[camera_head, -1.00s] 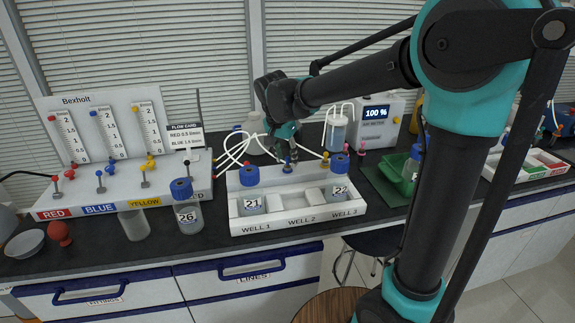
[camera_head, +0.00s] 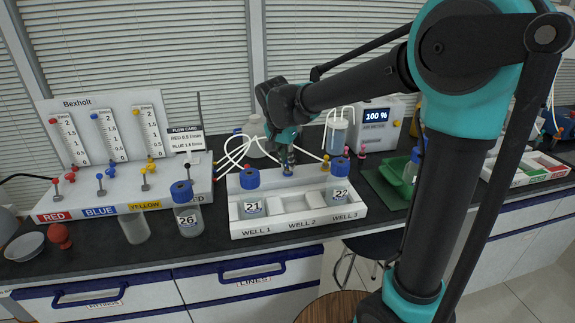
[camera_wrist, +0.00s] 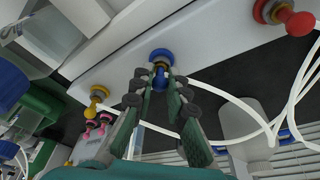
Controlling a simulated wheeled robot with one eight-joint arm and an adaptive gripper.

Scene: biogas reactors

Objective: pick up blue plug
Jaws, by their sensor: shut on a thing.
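The blue plug (camera_head: 287,170) stands on the back ledge of the white well rack, behind WELL 2. It also shows in the wrist view (camera_wrist: 161,57) as a blue round piece with a base collar on the white ledge. My gripper (camera_head: 287,152) points down over it, and in the wrist view its green-padded fingers (camera_wrist: 161,78) are shut on the plug's upper part. The fingers partly hide the plug. It still appears seated at the ledge.
The white rack (camera_head: 298,227) holds blue-capped bottles 21 (camera_head: 250,193) and 22 (camera_head: 340,180) at its two ends. In the wrist view, a red plug (camera_wrist: 297,22) and a yellow plug (camera_wrist: 98,93) flank the blue one. White tubes (camera_wrist: 240,103) run close behind the ledge.

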